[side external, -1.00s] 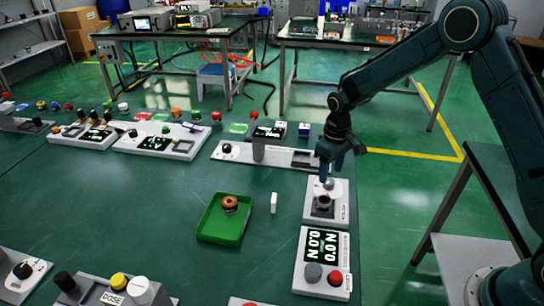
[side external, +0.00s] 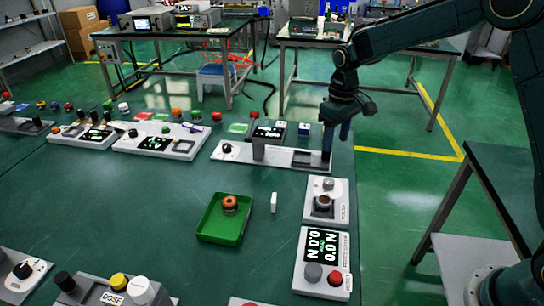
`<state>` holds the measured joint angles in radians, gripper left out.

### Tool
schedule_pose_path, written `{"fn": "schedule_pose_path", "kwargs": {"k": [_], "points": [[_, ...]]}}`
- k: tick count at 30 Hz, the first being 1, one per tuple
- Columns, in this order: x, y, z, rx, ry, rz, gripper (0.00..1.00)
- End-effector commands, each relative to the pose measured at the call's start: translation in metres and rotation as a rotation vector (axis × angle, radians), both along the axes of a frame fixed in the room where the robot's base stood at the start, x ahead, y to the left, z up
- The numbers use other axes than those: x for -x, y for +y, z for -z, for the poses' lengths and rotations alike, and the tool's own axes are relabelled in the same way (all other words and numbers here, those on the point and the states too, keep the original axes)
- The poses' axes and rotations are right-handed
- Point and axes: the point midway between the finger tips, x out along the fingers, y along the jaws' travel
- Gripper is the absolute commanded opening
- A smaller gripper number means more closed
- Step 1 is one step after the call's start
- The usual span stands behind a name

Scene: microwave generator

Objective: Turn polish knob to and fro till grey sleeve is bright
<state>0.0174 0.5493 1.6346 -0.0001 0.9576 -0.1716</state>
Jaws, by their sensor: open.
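The polish station (side external: 339,215) is a white plate with a dark recess at the right of the bench. Its small grey polish knob (side external: 328,184) is at the back of the plate. A brownish sleeve-like piece (side external: 323,201) sits in the recess; its finish is too small to judge. My gripper (side external: 338,135) is open and empty, pointing down above and behind the polish station, apart from the knob. It is near the right end of the long white panel behind.
A green tray (side external: 209,236) holding an orange-brown ring (side external: 230,203) is left of the station. A small white block (side external: 273,203) stands between them. A dynamometer-like panel (side external: 323,262) reading 0.0 N is in front.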

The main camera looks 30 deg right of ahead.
Motion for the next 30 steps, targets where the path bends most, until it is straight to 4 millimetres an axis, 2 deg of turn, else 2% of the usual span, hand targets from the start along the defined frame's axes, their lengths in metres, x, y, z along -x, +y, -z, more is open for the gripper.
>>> {"fn": "schedule_pose_path", "kwargs": {"k": [17, 23, 30], "points": [[0.0, 0.0, 0.0008, 0.0, 0.0, -0.052, 0.52], [0.0001, -0.0001, 0.0016, 0.0, 0.0, -0.23, 0.52], [0.0001, -0.0002, 0.0028, 0.0, 0.0, -0.534, 0.52]]}}
